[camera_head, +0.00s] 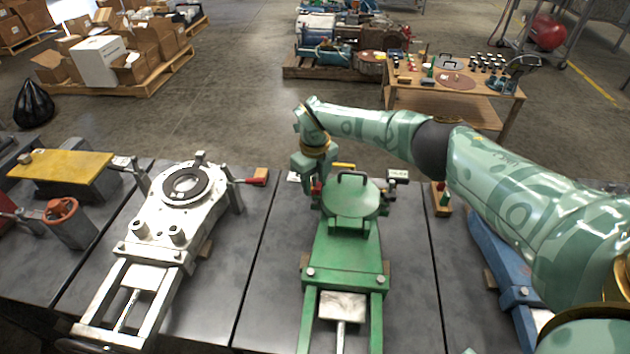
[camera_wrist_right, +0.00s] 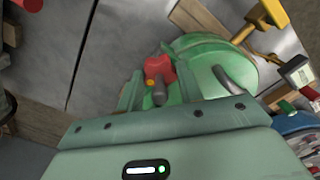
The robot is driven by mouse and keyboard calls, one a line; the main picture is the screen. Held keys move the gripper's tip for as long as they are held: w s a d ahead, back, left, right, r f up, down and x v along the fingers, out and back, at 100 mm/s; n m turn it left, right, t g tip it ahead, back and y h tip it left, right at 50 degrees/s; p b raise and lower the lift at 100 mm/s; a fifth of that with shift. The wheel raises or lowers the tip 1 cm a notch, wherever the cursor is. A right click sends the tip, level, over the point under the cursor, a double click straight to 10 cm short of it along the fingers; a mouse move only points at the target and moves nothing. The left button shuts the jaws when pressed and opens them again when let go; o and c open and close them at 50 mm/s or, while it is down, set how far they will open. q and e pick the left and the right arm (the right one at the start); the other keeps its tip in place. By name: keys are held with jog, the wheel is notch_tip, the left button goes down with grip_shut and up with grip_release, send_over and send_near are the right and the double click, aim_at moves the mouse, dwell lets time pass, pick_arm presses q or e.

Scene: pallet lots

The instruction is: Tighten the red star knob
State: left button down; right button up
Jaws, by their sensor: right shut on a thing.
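The red star knob (camera_wrist_right: 160,66) sits between the fingers of my right gripper (camera_wrist_right: 154,84) in the right wrist view, beside a round green lid (camera_wrist_right: 205,48). In the head view my right gripper (camera_head: 316,182) points down at the left side of the green fixture (camera_head: 346,248), and only a little red of the knob shows there. My right gripper is shut on the knob. How far the knob is screwed in cannot be told. My left gripper is not in view.
A white fixture (camera_head: 160,215) with a black ring stands to the left on the grey table. A blue fixture (camera_head: 505,262) lies under my right arm. A yellow plate (camera_head: 62,164) and an orange handwheel (camera_head: 61,209) are at the far left. Bare tabletop lies left of the green fixture.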

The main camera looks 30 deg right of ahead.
jog(key=shift+w+r, duration=0.1)
jog(key=o, duration=1)
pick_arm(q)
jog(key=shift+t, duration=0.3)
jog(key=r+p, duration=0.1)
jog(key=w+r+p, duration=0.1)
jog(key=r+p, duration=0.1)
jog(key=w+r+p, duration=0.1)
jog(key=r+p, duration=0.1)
pick_arm(e)
notch_tip(320, 180, up, 16)
jog(key=shift+r, duration=0.1)
